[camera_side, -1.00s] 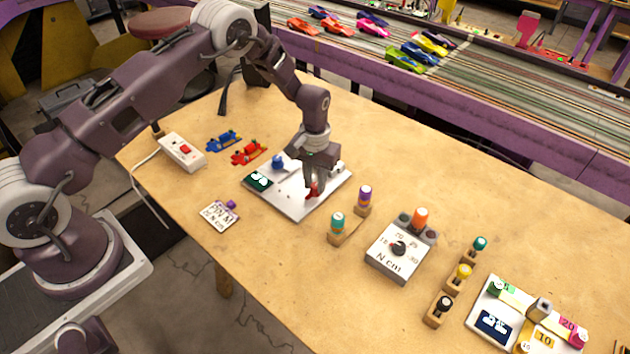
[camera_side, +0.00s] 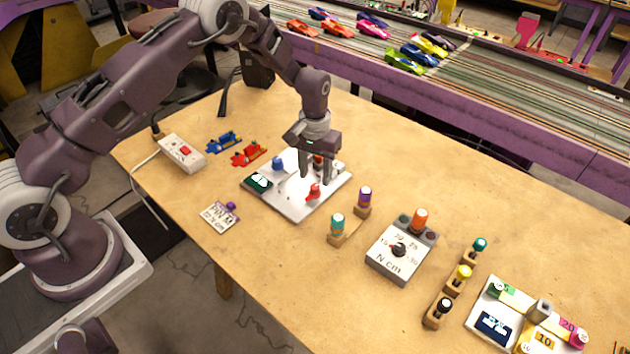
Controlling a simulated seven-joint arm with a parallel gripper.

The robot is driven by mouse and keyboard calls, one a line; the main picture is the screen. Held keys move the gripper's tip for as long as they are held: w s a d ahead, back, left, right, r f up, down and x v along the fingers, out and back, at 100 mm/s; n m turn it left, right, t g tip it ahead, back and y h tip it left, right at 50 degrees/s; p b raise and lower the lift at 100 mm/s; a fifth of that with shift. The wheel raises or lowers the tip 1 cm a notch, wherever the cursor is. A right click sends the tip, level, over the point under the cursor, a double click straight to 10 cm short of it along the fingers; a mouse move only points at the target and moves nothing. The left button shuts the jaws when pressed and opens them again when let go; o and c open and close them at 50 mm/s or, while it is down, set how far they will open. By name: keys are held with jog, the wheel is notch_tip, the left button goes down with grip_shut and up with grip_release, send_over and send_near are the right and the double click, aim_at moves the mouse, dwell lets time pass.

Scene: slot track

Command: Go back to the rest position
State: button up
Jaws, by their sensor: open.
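My gripper (camera_side: 315,182) is above the white board (camera_side: 300,208) on the wooden table. Its two fingers are apart and point down, with nothing seen between them. A small red piece (camera_side: 313,192) stands on the board just below and beside the fingers. A blue piece (camera_side: 278,163) stands near the board's back left edge, and a dark green label (camera_side: 258,182) lies at its left corner. Part of the board's far side is hidden behind my gripper, where another reddish piece partly shows.
Bottles in wooden holders (camera_side: 348,230) and a grey N cm dial box (camera_side: 400,252) stand right of the board. A white switch box (camera_side: 182,152) and blue and red toy parts (camera_side: 237,148) lie left. A white tray (camera_side: 480,315) is at front right. A car track (camera_side: 480,90) runs behind.

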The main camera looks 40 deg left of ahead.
jog(key=shift+r, duration=1.7)
jog(key=s+r+m+t, duration=0.1)
jog(key=s+r, duration=0.3)
jog(key=r, duration=0.7)
jog(key=s+r+t, duration=0.1)
jog(key=s+r, duration=0.3)
jog(key=r, duration=0.6)
jog(key=s+d+r+m+t, duration=0.1)
jog(key=s+r+t, duration=0.1)
jog(key=s+r, duration=0.75)
jog(key=s+f+m+t, duration=0.1)
jog(key=s, duration=1.5)
jog(key=shift+s+f+t, duration=0.2)
jog(key=shift+f+t, duration=0.1)
jog(key=shift+f, duration=0.05)
